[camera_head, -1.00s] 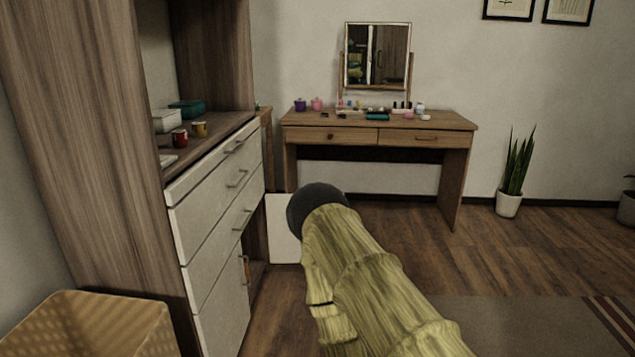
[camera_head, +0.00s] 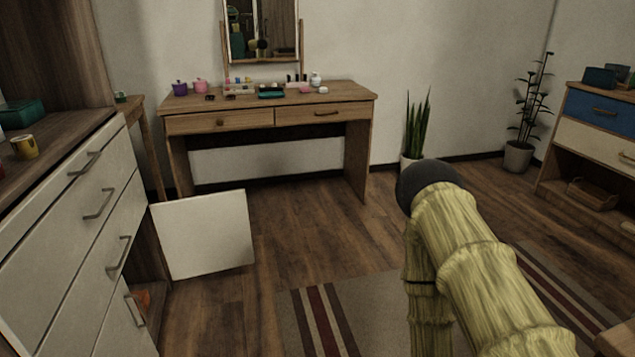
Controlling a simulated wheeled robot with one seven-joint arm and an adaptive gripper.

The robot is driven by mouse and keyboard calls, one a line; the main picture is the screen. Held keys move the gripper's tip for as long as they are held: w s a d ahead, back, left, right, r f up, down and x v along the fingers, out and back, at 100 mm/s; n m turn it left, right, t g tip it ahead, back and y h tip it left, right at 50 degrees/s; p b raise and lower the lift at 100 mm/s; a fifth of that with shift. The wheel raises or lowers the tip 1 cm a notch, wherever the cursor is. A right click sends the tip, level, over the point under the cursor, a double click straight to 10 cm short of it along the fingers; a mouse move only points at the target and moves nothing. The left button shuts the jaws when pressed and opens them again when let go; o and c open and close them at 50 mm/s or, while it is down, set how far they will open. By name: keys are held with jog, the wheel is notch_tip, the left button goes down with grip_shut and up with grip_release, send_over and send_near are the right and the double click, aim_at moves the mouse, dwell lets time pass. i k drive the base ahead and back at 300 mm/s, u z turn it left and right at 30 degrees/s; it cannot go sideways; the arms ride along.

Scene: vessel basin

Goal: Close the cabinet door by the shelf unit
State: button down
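The white cabinet door (camera_head: 203,235) stands open at the lower far end of the shelf unit (camera_head: 85,215). It sticks out to the right over the floor, and its broad face is toward me. The dark compartment beside it is partly visible, with something orange inside. My arm, in a yellow-green ribbed cover with a dark round joint, rises at the right of the view, well apart from the door. My gripper is not in view.
A wooden dressing table (camera_head: 270,110) with a mirror stands behind the door. A striped rug (camera_head: 365,315) lies on the floor. Potted plants (camera_head: 416,130) and a dresser (camera_head: 598,135) are at the right. The wooden floor right of the door is clear.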

aim_at(201, 235)
jog(key=z, duration=0.3)
jog(key=i, duration=1.1)
jog(key=u, duration=0.85)
jog(key=i, duration=0.8)
jog(key=u, duration=0.75)
